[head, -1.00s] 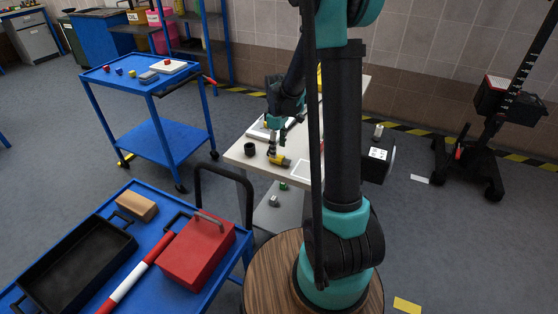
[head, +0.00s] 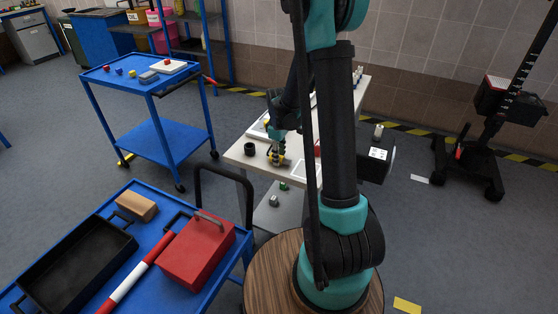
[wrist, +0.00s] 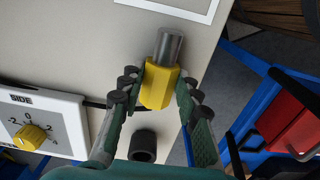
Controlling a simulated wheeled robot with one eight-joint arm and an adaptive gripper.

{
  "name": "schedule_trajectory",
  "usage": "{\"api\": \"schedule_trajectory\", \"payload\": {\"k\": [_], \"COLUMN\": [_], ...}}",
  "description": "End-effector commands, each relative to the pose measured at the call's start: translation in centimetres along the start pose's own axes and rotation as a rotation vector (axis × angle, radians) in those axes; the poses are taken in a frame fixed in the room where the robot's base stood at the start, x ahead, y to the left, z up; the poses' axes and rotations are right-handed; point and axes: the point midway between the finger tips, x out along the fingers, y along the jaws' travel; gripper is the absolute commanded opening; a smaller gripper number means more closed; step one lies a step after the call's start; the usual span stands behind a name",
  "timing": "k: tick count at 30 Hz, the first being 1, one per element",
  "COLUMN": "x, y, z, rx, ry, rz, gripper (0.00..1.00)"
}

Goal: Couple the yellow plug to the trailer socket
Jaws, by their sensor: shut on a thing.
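The yellow plug (wrist: 159,86) has a faceted yellow body and a grey metal barrel. In the wrist view it is between the two fingers of my gripper (wrist: 158,79), which is shut on its yellow body, with the barrel sticking out beyond the fingers. In the head view my gripper (head: 277,155) is low at the white table (head: 236,156), and the plug shows only as a little yellow there. A short black hollow cylinder (wrist: 143,146) stands on the table near the plug, and it also shows in the head view (head: 250,149). I cannot tell whether it is the trailer socket.
A panel with a yellow dial (wrist: 32,136) marked SIDE lies left in the wrist view. A white outlined rectangle (head: 306,170) is on the table. A blue cart with a red box (head: 197,250) and black tray stands at front left.

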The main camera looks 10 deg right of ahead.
Motion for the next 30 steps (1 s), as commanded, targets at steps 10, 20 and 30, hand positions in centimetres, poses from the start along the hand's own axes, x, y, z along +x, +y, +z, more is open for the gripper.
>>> {"api": "schedule_trajectory", "payload": {"k": [10,20,30], "x": [-0.1,-2.8,-11.7], "y": [0.0,0.0,-0.1], "z": [0.0,0.0,0.1], "rx": [0.000,0.000,0.000], "ry": [0.000,0.000,0.000], "rz": [0.000,0.000,0.000], "gripper": [0.02,0.02,0.02]}}
